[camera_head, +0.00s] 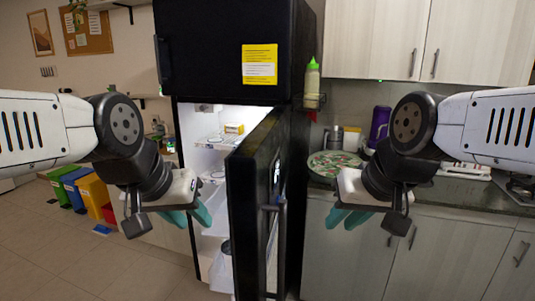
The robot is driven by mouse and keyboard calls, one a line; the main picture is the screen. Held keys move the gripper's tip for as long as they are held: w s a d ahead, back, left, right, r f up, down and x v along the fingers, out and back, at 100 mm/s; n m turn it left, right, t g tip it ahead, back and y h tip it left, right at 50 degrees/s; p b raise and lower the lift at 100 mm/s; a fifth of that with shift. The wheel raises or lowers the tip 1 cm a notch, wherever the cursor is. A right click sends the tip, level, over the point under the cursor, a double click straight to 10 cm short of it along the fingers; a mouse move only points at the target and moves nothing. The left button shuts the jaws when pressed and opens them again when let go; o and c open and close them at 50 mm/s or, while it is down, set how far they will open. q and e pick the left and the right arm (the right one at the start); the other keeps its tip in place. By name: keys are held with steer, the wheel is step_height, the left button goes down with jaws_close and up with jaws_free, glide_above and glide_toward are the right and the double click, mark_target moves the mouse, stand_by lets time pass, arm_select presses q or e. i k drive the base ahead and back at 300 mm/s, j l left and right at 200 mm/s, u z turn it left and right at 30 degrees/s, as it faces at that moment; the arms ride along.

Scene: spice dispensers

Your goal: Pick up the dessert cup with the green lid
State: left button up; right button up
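I cannot make out a dessert cup with a green lid in this view. My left gripper (192,218) hangs in front of the open fridge's left side, with its teal fingers apart and nothing seen between them. My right gripper (345,218) hangs in front of the counter cabinets, right of the fridge door, with its teal fingers also apart and empty. Much of the inside is hidden by the door and my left arm.
The black fridge door (255,210) stands open toward me, between my grippers. A green bottle (312,78) sits on a small rack on the fridge's right side. A round patterned tray (333,165) and purple container (379,126) stand on the counter. Coloured bins (92,195) stand left.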

mark_target(159, 138)
steer(key=k+l+u, duration=0.15)
steer(key=l, duration=0.2)
steer(key=k+l+u, duration=0.1)
steer(key=l, duration=0.25)
steer(key=k+l+u, duration=0.15)
steer(key=l, duration=0.15)
steer(key=j+z, duration=0.1)
steer(key=j, duration=0.75)
steer(key=k+j, duration=0.1)
steer(key=j, duration=0.8)
steer(key=i+j+z, duration=0.1)
steer(key=j, duration=0.25)
steer(key=i+j, duration=0.25)
steer(key=i+j+z, duration=0.15)
steer(key=j, duration=0.25)
steer(key=i+j, duration=0.15)
steer(key=j, duration=0.2)
steer(key=i+j+z, duration=0.15)
steer(key=j, duration=0.2)
steer(key=i+j, duration=0.1)
steer(key=j, duration=0.25)
steer(key=i+j+z, duration=0.15)
steer(key=j, duration=0.25)
steer(key=i+j+z, duration=0.15)
steer(key=i+j, duration=0.6)
steer(key=i, duration=0.3)
steer(key=i+j+z, duration=0.15)
steer(key=i+j, duration=0.75)
steer(key=i, duration=0.1)
